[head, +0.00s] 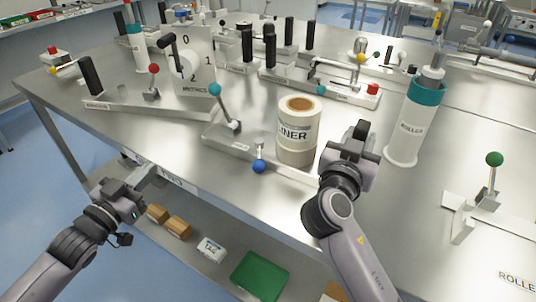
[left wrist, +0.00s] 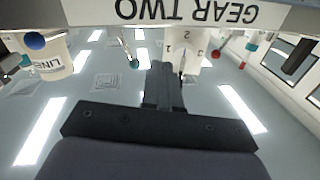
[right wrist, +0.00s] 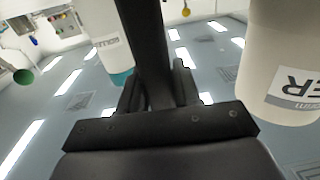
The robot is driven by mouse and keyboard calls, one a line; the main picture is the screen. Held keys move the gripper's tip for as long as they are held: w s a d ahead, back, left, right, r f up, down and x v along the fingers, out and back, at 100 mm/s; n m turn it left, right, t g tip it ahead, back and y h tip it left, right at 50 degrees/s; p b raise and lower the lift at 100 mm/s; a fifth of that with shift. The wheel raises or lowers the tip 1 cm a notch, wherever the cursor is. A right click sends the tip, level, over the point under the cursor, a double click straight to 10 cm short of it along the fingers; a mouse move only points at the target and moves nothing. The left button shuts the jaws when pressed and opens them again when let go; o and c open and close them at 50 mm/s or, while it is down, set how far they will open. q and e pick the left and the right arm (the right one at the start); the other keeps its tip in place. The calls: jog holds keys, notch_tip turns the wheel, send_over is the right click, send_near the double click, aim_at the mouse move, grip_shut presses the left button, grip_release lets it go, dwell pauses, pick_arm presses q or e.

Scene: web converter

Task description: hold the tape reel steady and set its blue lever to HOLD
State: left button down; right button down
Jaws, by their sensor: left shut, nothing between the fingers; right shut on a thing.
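The tape reel, a cream roll lettered LINER (head: 297,147), stands on a flat metal base (head: 222,140) near the table's front edge; it also shows in the right wrist view (right wrist: 275,65). The blue lever (head: 259,166) is a short post with a blue ball at the base's front; no HOLD mark is readable. The ball also shows in the left wrist view (left wrist: 35,40). My right gripper (head: 358,138) is shut on a black upright handle (right wrist: 145,45) just right of the reel.
A teal-knobbed lever (head: 215,89) rises from the left of the reel's base. A white roller with a teal collar (head: 412,125) stands to the right, and a green-knobbed lever (head: 494,160) beyond it. A lower shelf (head: 215,225) holds boxes and a green tray.

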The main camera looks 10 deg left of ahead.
pick_arm(q)
notch_tip(320, 180, up, 12)
jog(key=w+a+m+t+h, duration=0.2)
jog(key=w+a, duration=0.1)
jog(key=w+d+r+m+g+h, duration=0.1)
jog(key=d+r+m+h, duration=0.45)
jog(key=d+h, duration=0.3)
jog(key=s+d+m+g+h, duration=0.2)
jog(key=d+m+g+h, duration=0.2)
jog(key=d+m+g, duration=1.2)
jog(key=n+g+y, duration=0.3)
jog(key=n+y, duration=0.5)
jog(key=y, duration=0.7)
send_over(259, 156)
jog(key=s+a, duration=0.1)
jog(key=s, duration=0.1)
notch_tip(259, 156, down, 4)
jog(key=shift+s+f+h, duration=0.15)
jog(key=shift+f+h, duration=0.05)
jog(key=shift+h, duration=0.05)
jog(key=x, duration=1)
jog(key=shift+s, duration=0.15)
